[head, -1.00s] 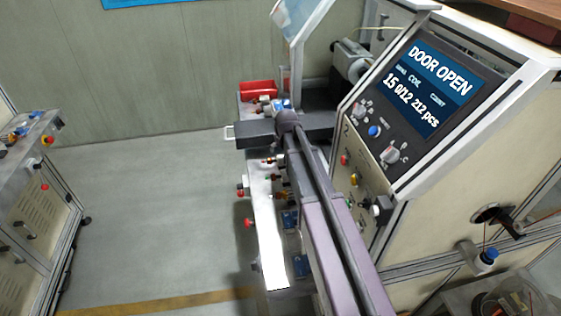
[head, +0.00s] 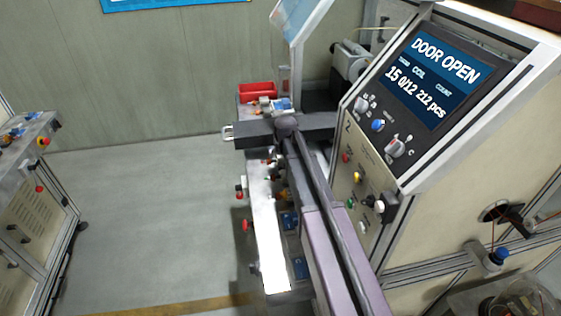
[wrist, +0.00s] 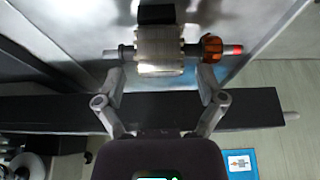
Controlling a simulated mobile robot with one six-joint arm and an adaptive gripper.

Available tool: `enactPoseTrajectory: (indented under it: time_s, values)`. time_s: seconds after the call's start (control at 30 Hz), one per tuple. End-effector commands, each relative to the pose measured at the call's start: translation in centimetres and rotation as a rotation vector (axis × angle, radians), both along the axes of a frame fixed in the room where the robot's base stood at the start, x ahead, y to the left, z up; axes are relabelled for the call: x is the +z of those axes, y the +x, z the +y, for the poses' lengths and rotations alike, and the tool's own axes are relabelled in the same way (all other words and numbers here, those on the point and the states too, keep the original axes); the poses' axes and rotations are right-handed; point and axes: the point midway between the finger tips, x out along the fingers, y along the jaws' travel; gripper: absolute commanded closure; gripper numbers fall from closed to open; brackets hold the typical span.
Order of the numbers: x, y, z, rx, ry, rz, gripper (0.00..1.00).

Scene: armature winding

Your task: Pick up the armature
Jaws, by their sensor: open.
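The armature (wrist: 160,50) lies crosswise near the top of the wrist view. It has a pale lamination stack in the middle, a grey shaft end at left, an orange-brown commutator (wrist: 211,48) and a red tip at right. My gripper (wrist: 161,76) is open, its two fingers spread on either side of the stack. The fingertips are close to the armature; I cannot tell whether they touch it. In the head view, my arm hides the gripper, and I cannot make out this armature there.
A machine with a "DOOR OPEN" screen (head: 435,75) stands close on the right. A narrow bench (head: 267,235) carries several small parts, with a red bin (head: 257,89) at its far end. A dark bar (wrist: 50,113) crosses the wrist view. Open floor (head: 155,220) lies at left.

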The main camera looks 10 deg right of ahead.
Motion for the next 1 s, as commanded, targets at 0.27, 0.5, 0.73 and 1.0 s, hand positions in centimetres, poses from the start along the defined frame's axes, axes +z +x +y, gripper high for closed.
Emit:
enactPoseTrajectory:
  time_s: [0.27,0.5,0.73,1.0]
  values:
    - [0.0,-0.01,0.04,0.0,0.0,0.0,0.11]
    - [0.0,0.0,0.06,0.001,0.0,0.0,0.8]
    - [0.0,0.0,0.07,0.001,0.0,0.0,1.0]
    - [0.21,0.0,0.08,0.001,0.0,0.0,1.0]
